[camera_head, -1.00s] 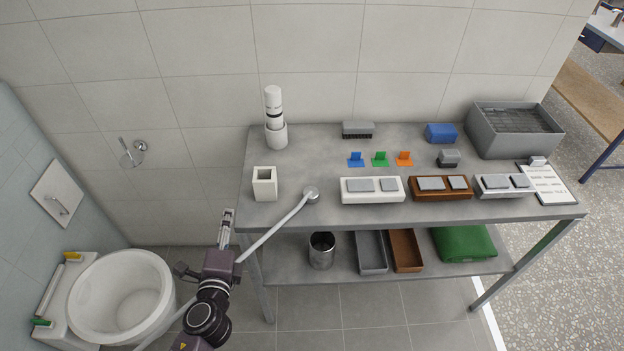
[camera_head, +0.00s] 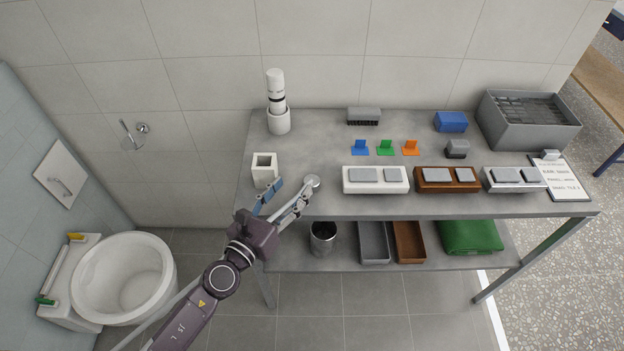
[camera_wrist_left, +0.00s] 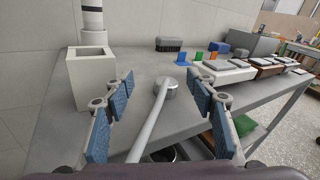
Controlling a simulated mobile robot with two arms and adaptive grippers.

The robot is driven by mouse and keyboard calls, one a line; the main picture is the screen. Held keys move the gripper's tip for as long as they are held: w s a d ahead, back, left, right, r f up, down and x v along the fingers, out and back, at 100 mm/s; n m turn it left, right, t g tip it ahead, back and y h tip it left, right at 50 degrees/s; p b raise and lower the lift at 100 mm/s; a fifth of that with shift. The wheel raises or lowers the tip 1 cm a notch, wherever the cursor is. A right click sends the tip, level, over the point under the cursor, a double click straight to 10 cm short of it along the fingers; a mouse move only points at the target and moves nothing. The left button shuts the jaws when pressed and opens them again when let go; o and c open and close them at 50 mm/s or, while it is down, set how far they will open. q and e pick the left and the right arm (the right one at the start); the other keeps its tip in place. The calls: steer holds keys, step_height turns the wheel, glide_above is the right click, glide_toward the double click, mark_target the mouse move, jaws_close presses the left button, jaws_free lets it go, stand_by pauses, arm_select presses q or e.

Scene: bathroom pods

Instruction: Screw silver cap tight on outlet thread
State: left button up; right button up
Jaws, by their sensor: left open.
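A round silver cap-like piece (camera_head: 312,182) sits at the end of a pale hose, near the front edge of the grey bench. It also shows in the left wrist view (camera_wrist_left: 170,85), between and beyond my fingers. My left gripper (camera_head: 288,192) is open and empty at the bench's front left, its blue-padded fingers on either side of the hose. The cap looks untouched. A small chrome fitting (camera_head: 142,128) is on the wall at left; I cannot tell whether it is the outlet, and no thread is clear. My right gripper is not in view.
A white square holder (camera_head: 265,170) stands close left of my gripper. A white bottle (camera_head: 276,92) stands in a cup behind it. Several soap-dish-like trays (camera_head: 376,189) line the front edge. A toilet (camera_head: 122,275) is at lower left.

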mark_target(312, 180)
arm_select(q)
steer(key=m, duration=0.1)
steer(key=d+f+m, duration=0.1)
steer(key=f+g, duration=0.1)
steer(key=shift+s+d+f+m+h, duration=0.2)
steer(key=shift+s+d+m+h, duration=0.1)
steer(key=shift+m, duration=0.1)
steer(key=shift+w+d+f+g, duration=0.15)
steer(key=shift+f+g, duration=0.05)
steer(key=shift+g, duration=0.1)
steer(key=x, duration=0.7)
steer(key=shift+w+r, duration=0.2)
steer(key=shift+w, duration=0.25)
steer(key=shift+a, duration=0.25)
steer(key=c, duration=1.1)
steer(key=shift+r, duration=0.1)
